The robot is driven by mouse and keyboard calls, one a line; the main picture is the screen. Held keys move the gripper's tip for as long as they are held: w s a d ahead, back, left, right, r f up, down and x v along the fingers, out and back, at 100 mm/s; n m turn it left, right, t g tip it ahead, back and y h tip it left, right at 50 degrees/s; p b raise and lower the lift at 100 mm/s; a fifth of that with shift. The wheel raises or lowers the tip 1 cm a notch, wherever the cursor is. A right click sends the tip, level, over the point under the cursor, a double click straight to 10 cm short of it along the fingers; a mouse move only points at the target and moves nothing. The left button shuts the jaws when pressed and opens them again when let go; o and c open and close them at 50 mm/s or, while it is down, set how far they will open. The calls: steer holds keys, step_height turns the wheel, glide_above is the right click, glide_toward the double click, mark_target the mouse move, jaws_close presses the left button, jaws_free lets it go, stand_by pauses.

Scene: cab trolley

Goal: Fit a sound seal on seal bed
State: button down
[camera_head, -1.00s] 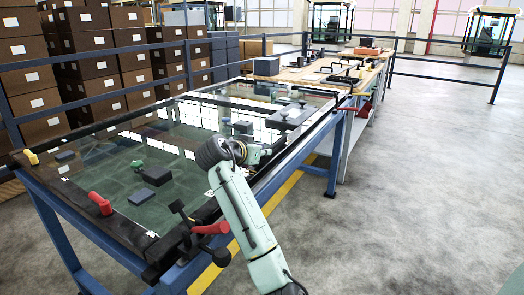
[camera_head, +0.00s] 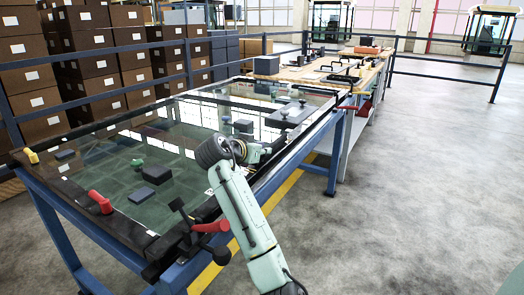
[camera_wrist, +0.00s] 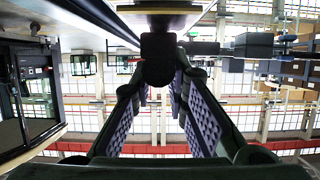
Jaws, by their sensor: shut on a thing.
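In the wrist view, my gripper (camera_wrist: 160,78) has its two ridged pads closing on a small dark piece (camera_wrist: 159,57) at the fingertips. I cannot tell from its shape whether it is a seal or whether it is sound. In the head view, my arm reaches over the near right side of a glass-topped trolley (camera_head: 140,238). The wrist hides most of the gripper and the held piece there. Dark blocks (camera_head: 156,174) and a plate with knobs (camera_head: 287,116) lie on the glass. I cannot tell which part is the seal bed.
A bench (camera_head: 335,72) with tools and a grey box (camera_head: 266,66) is behind. Blue rails and stacked cartons (camera_head: 85,65) border the left. The floor at right is clear.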

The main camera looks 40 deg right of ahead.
steer(key=c, duration=1.5)
jaws_free()
steer(key=shift+f, duration=0.1)
